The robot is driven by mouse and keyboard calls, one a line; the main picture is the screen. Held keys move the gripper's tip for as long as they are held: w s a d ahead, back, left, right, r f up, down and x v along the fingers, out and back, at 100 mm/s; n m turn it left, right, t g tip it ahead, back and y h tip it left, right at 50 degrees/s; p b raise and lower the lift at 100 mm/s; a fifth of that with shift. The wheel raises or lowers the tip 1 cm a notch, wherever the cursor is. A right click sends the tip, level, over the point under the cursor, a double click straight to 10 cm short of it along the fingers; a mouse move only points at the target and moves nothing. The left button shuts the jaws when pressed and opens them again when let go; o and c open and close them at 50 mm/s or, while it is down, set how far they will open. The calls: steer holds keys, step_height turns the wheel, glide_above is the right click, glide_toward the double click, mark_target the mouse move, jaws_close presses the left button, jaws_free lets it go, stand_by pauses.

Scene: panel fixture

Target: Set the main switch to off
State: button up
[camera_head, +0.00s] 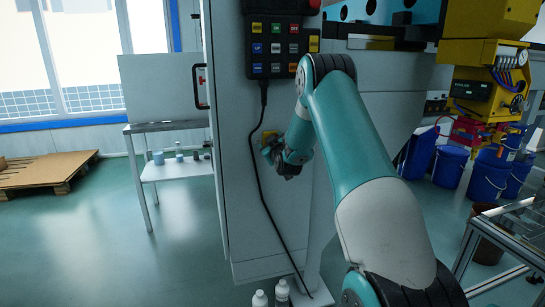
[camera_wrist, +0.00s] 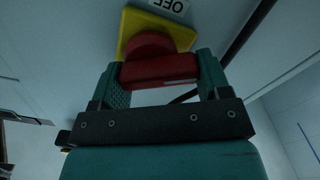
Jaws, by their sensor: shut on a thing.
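The main switch has a red rotary handle (camera_wrist: 150,45) on a yellow plate (camera_wrist: 134,20), set on the pale grey cabinet panel. An upside-down OFF label (camera_wrist: 168,5) is just above the plate in the wrist view. The handle's grip bar lies roughly level across that view. My gripper (camera_wrist: 162,66) is shut on the handle, with one teal finger at each end of the bar. The handle is hidden there.
A black keypad (camera_head: 274,46) hangs above on the cabinet (camera_head: 236,200), its dark cable (camera_head: 256,165) running down left of my gripper. Two white bottles (camera_head: 271,297) stand at the cabinet's foot. Blue buckets (camera_head: 450,165) and yellow machinery (camera_head: 485,70) are at the right.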

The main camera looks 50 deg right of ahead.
steer(key=n+b, duration=0.2)
steer(key=f+n+b, duration=0.1)
steer(key=b, duration=0.2)
steer(key=shift+n, duration=0.4)
steer(key=n+b, duration=0.3)
steer(key=b, duration=0.1)
steer(key=shift+f+n+b, duration=0.1)
steer(key=shift+n+b, duration=0.2)
steer(key=n+b, duration=0.4)
steer(key=shift+d, duration=0.1)
steer(key=shift+n, duration=0.4)
steer(key=o, duration=0.9)
steer(key=b+v, duration=0.1)
steer(key=v, duration=1.6)
steer(key=shift+s, duration=0.3)
